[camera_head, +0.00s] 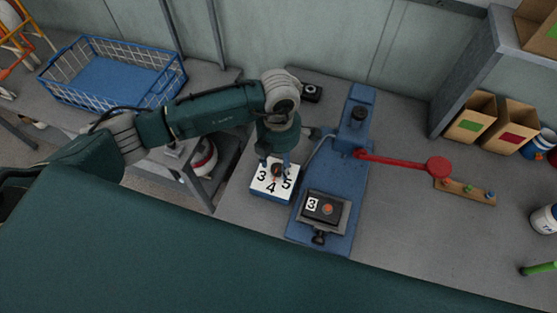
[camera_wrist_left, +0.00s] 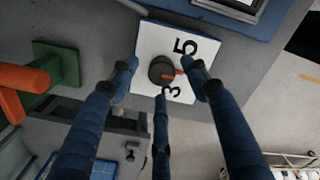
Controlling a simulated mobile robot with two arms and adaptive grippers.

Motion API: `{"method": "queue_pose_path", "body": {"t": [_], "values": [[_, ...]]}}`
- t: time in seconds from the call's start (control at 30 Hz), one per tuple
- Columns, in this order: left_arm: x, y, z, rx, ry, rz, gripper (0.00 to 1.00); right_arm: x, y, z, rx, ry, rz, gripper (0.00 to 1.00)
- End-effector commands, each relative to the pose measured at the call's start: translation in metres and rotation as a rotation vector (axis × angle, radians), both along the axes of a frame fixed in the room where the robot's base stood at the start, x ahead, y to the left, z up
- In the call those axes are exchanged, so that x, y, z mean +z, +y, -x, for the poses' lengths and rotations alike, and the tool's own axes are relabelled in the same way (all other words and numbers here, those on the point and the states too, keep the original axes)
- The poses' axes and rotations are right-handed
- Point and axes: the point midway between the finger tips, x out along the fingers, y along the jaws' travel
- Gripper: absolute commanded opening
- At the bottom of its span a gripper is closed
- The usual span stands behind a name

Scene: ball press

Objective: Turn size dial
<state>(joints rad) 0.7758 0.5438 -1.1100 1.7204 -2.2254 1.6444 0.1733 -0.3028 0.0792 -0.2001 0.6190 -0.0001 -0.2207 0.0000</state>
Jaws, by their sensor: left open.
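The size dial is a dark round knob (camera_head: 277,170) on a white plate (camera_head: 257,188) with the numbers 3, 4 and 5, left of the blue press. My left gripper (camera_head: 275,163) points down over the knob, its fingers open around it. In the left wrist view the knob (camera_wrist_left: 162,70) sits between the spread blue fingers (camera_wrist_left: 160,78). Its orange-red mark points right, between the 5 and the 3; the right finger hides the 4 there. I cannot tell whether any finger touches the knob. My right gripper is not in view.
The blue press (camera_head: 357,150) has a red lever (camera_head: 400,161) reaching right and a dark block (camera_head: 325,209) with a 3 card in front. A wooden rack (camera_head: 464,190) stands near the lever's end. A blue wire basket (camera_head: 112,75) is at the back left.

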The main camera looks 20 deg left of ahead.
Motion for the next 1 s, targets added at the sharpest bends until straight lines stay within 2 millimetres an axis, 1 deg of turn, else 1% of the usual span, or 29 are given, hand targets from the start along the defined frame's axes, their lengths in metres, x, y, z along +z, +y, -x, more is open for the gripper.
{"method": "queue_pose_path", "body": {"t": [0.1, 0.2, 0.47, 0.6, 0.67, 0.7, 1.0], "values": [[-0.010, 0.000, 0.001, 0.000, 0.001, 0.000, 0.47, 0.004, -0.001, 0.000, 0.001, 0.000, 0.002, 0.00], [-0.015, 0.000, 0.000, -0.001, 0.000, 0.000, 0.47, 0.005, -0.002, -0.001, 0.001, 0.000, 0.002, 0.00], [-0.016, 0.000, 0.000, -0.001, -0.001, 0.001, 0.47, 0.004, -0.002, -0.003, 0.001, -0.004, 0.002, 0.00], [-0.016, 0.000, 0.000, -0.001, -0.001, 0.001, 0.19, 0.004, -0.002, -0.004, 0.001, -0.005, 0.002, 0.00], [-0.016, -0.001, 0.000, -0.001, -0.001, 0.002, 0.07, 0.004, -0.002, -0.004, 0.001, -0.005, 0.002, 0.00], [-0.016, -0.001, 0.000, -0.001, -0.001, 0.002, 0.04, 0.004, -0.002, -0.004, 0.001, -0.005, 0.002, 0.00], [-0.016, -0.002, -0.001, -0.017, -0.003, 0.005, 0.03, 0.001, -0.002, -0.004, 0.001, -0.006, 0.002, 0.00]]}}
